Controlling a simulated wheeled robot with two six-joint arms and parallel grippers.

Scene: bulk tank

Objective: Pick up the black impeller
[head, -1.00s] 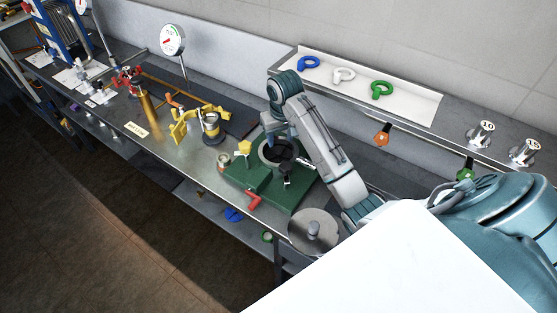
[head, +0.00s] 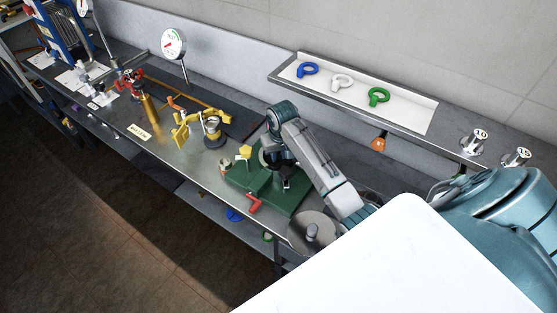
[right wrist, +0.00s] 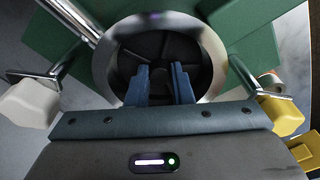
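The black impeller (right wrist: 160,50) sits inside a round metal bore (right wrist: 108,55) of the green pump casing (right wrist: 255,50) in the right wrist view. In the head view the green casing (head: 290,200) stands on the bench, and my right gripper (head: 272,160) is down over its bore, hiding most of the impeller. In the right wrist view the two blue-grey fingers of my right gripper (right wrist: 160,80) are apart and point into the bore, in front of the impeller. Whether they touch it is hard to tell. My left gripper is not in view.
A white knob (right wrist: 28,103) and a yellow knob (right wrist: 282,115) flank the bore closely. A red handle (head: 254,203) and a round metal disc (head: 313,232) are at the casing's front. A yellow clamp (head: 182,130) stands left. A tray (head: 410,115) runs along the wall.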

